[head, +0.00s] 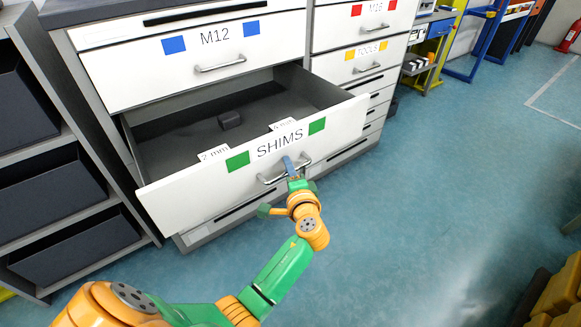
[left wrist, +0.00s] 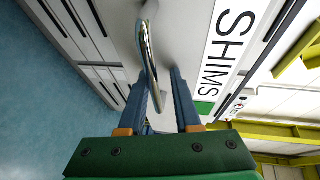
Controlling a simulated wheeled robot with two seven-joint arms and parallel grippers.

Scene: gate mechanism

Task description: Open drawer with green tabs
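The drawer with green tabs (head: 238,161), labelled SHIMS, is pulled well out of the cabinet. A dark block (head: 230,119) lies on its floor. Its metal handle (head: 270,181) is on the front; the handle also shows in the left wrist view (left wrist: 148,55). My left gripper (head: 291,163) is at this handle. In the left wrist view, the fingers (left wrist: 160,95) stand apart on either side of the handle bar, with a gap beside the bar. The green SHIMS tab (left wrist: 204,107) shows beside the fingers. My right gripper is in neither view.
Above is a shut drawer (head: 140,80) with blue tabs, labelled M12. To the right are shut drawers with yellow tabs (head: 350,69) and red tabs (head: 340,28). A shelf with dark bins (head: 62,185) stands at the left. The blue floor (head: 430,190) at the right is clear.

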